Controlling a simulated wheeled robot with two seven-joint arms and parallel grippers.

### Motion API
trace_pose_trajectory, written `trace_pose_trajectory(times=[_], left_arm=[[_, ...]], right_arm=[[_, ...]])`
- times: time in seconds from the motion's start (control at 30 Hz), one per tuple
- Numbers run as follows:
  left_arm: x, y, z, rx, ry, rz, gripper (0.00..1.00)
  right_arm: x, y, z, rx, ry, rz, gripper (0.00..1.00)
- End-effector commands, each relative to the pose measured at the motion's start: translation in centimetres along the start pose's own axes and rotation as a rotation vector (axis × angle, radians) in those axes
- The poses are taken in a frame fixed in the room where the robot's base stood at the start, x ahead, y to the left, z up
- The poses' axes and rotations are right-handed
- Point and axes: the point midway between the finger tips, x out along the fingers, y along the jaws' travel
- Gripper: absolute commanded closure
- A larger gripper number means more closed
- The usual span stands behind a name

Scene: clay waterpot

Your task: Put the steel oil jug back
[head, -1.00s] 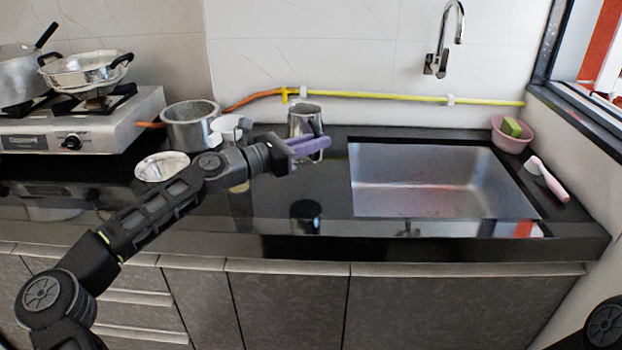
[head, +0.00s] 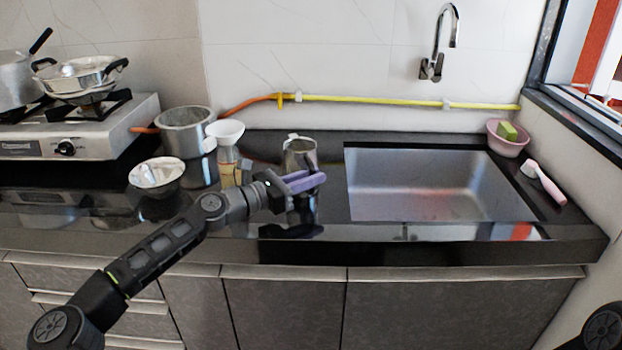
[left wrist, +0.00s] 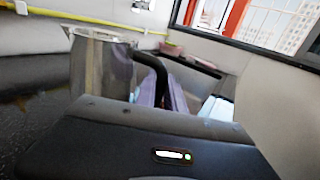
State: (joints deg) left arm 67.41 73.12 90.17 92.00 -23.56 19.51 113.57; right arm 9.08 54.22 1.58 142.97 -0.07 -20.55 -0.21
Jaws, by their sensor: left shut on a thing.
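The steel oil jug (head: 299,155) is upright over the black counter, left of the sink. My left gripper (head: 305,182) has purple fingers and is shut on its black handle, in front of the jug in the head view. In the left wrist view the jug (left wrist: 98,68) shows at the left, with its handle curving down to the fingers (left wrist: 165,92). The fingers hide part of the jug's lower body in the head view, so I cannot tell whether its base touches the counter. My right gripper is not in view.
A yellow hose (head: 370,100) runs along the back wall.

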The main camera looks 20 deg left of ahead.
Motion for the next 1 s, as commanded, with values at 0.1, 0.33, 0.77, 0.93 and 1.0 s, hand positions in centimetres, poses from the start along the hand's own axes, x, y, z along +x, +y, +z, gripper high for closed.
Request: trace_pose_trajectory(times=[0.1,0.33,0.77,0.93,1.0], left_arm=[[0.01,-0.03,0.28,0.003,-0.003,0.0,1.0],[0.01,-0.03,-0.12,0.003,-0.002,0.0,1.0],[0.01,-0.02,-0.23,0.001,0.0,0.0,0.65],[0.01,-0.02,0.02,0.002,-0.001,0.0,0.65],[-0.22,0.04,0.14,0.001,0.0,0.001,0.65]], right_arm=[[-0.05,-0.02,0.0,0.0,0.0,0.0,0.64],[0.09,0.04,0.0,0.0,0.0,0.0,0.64],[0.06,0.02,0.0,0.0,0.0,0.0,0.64],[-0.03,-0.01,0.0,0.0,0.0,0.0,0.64],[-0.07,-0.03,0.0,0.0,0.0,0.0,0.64]])
